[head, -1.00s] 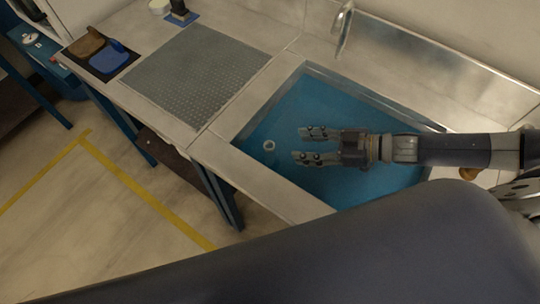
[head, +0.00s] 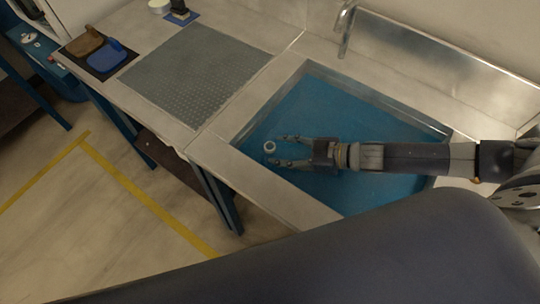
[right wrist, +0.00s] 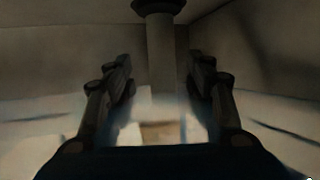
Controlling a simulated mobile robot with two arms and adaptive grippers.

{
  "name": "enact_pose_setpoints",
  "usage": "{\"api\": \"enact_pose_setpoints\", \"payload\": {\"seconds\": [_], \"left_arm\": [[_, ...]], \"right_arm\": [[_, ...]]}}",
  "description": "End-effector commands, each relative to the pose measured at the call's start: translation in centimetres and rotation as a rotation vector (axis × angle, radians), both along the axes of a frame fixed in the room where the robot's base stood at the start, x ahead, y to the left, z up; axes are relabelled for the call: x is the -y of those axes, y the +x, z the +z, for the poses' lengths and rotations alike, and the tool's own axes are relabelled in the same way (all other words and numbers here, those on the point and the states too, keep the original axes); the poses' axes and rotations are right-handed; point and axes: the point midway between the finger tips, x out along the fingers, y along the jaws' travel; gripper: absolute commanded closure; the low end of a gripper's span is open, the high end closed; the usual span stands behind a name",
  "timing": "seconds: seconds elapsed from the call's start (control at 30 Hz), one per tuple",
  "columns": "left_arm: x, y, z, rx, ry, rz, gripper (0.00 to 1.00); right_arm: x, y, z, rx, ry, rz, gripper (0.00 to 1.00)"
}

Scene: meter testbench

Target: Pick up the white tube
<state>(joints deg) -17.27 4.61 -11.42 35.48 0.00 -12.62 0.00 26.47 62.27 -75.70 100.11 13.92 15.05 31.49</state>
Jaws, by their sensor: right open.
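The white tube (head: 269,147) shows as a small pale ring, seen from above, over the blue floor of the sink (head: 320,110). My right gripper (head: 277,151) is open, and its fingertips are at the tube's near side, one toward each side of it. In the right wrist view an upright column with a wide dark end, seemingly the tube (right wrist: 161,50), stands between the two open fingers. I cannot tell whether the fingers touch it. My left gripper is not in view.
The sink's metal rim (head: 262,180) surrounds the basin, with a faucet (head: 346,28) at the back. A grey perforated mat (head: 195,72) lies on the counter to the left. A brown object (head: 85,43) and a blue object (head: 106,56) lie on a dark pad farther left.

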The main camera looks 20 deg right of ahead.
Motion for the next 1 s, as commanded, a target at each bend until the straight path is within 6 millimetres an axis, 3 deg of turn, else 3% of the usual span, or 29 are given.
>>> {"api": "enact_pose_setpoints", "payload": {"seconds": [0.23, 0.53, 0.57, 0.77, 1.0], "left_arm": [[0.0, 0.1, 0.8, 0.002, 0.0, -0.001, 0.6], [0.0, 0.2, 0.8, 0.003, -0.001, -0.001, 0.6], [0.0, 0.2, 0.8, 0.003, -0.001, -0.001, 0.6], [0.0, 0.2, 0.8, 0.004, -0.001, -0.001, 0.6], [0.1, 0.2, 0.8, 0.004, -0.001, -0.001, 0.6]], "right_arm": [[-2.9, 1.5, -1.0, 0.001, 0.002, 0.001, 0.51], [-3.2, 1.7, -1.3, 0.0, 0.0, 0.0, 0.51], [-3.2, 1.7, -1.3, 0.0, 0.0, 0.0, 0.53], [-3.2, 1.7, -1.3, 0.0, 0.0, 0.0, 0.98], [-3.2, 1.7, -1.2, 0.001, 0.001, 0.0, 1.0]]}}
